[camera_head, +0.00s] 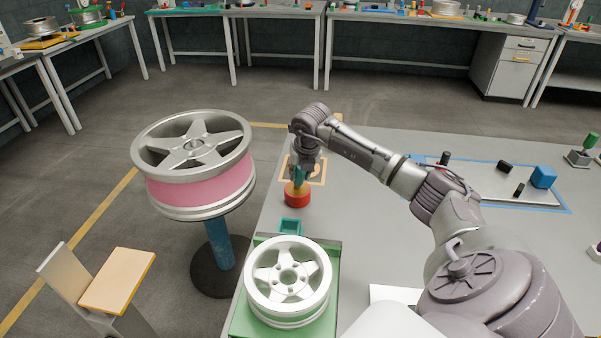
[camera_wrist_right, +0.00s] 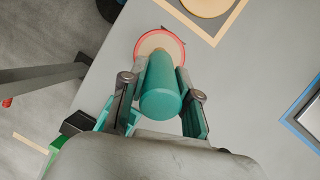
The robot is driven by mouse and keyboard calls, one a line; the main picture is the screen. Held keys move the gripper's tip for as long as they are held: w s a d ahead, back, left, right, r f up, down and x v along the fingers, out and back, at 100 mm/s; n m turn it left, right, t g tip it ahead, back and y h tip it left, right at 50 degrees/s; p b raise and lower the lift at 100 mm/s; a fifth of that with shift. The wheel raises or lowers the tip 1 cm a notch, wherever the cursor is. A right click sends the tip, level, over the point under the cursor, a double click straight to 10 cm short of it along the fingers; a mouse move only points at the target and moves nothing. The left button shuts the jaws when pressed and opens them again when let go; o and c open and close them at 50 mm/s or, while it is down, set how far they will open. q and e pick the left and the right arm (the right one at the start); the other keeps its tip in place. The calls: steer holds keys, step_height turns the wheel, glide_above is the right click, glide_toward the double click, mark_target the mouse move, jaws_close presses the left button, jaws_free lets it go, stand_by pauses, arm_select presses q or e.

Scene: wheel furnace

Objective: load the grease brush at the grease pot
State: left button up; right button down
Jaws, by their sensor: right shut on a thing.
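The grease pot (camera_head: 297,198), a short round red pot, stands near the left edge of the grey table. In the right wrist view its red rim (camera_wrist_right: 180,44) rings a pale inside. My right gripper (camera_head: 300,168) is directly above the pot. It is shut on the teal handle of the grease brush (camera_wrist_right: 161,92), one finger on each side. The brush points down at the pot; its lower end shows brown at the pot in the wrist view, but I cannot tell how deep it is. My left gripper is not in view.
A silver wheel (camera_head: 289,279) lies on a green stand (camera_head: 245,321) in front of the pot, with a small teal box (camera_head: 291,227) between. A larger wheel with a pink band (camera_head: 203,189) stands on a blue pedestal at left. A blue-edged tray (camera_head: 490,190) lies right.

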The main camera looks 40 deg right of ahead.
stand_by(0.4)
steer(key=shift+r+p, duration=2.4)
steer(key=shift+r, duration=1.1)
steer(key=shift+f, duration=0.1)
